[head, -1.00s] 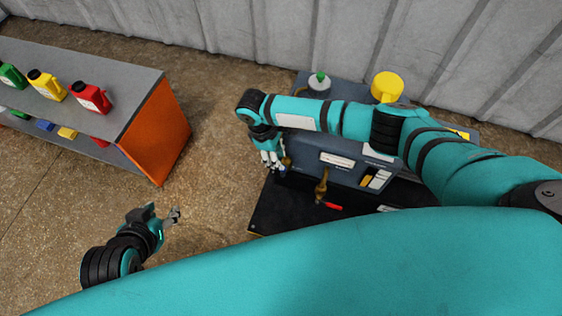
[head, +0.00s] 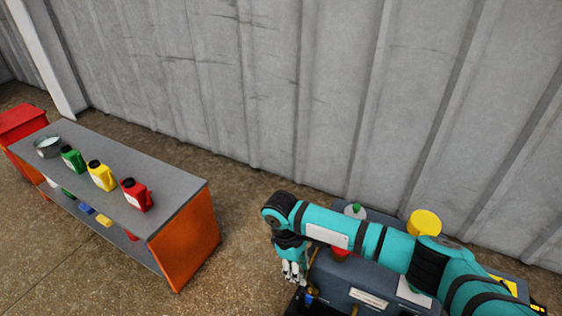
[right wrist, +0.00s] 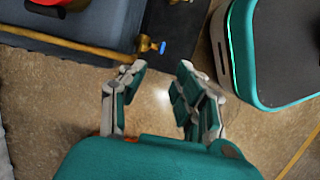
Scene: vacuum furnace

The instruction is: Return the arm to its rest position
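My right arm (head: 370,242) reaches across the blue-grey furnace unit (head: 340,283) in the head view, and its far end bends down. My right gripper (head: 293,279) hangs at the left end of the unit. In the right wrist view the gripper (right wrist: 160,68) is open, its fingers apart with only floor visible between them. A brass pipe with a blue handle (right wrist: 163,47) lies just beyond the fingertips, apart from them. My left gripper is in neither current view.
A yellow cylinder (head: 424,222) tops the unit. Floor (head: 240,265) is clear between bench and unit.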

